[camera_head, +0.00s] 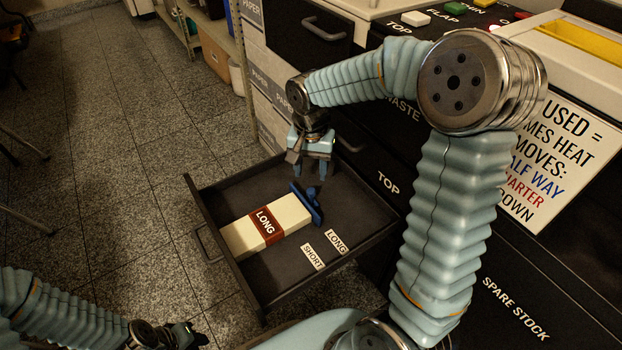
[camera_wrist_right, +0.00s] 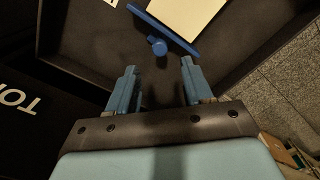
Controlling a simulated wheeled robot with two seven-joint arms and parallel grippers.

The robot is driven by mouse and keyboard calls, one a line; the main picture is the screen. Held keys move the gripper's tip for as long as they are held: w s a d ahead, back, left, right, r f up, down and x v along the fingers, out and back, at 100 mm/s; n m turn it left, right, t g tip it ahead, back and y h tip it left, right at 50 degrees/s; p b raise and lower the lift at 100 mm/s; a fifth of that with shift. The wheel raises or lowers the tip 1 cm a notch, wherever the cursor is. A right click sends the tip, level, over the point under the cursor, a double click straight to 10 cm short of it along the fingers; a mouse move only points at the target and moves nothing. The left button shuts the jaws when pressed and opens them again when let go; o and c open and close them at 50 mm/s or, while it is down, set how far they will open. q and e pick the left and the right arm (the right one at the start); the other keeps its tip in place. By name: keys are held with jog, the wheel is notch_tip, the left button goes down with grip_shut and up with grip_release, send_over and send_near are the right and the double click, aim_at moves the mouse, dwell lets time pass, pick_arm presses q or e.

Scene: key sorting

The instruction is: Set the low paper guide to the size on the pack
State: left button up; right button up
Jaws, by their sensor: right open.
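An open dark drawer (camera_head: 275,285) holds a cream paper pack (camera_head: 292,212) with a brown band reading LONG (camera_head: 265,222). A blue paper guide (camera_head: 308,204) stands at the pack's right end, roughly in line with the LONG floor label (camera_head: 336,241); a SHORT label (camera_head: 313,257) lies to that label's left. In the right wrist view the guide (camera_wrist_right: 176,31) has a round knob (camera_wrist_right: 157,46) facing my right gripper (camera_wrist_right: 158,72). That gripper (camera_head: 310,170) is open and empty above the guide, its fingers apart from the knob. My left gripper (camera_head: 185,336) is low at the left, away from the drawer.
The dark machine front marked TOP (camera_head: 388,183) rises right of the drawer. A sign (camera_head: 555,150) and buttons (camera_head: 416,18) sit higher up. The drawer walls surround the pack. Speckled floor tiles (camera_head: 110,150) at the left are clear, with chair legs at the far left.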

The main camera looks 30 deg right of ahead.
notch_tip(320, 180, up, 7)
jog(key=p, duration=0.1)
dwell(0.6)
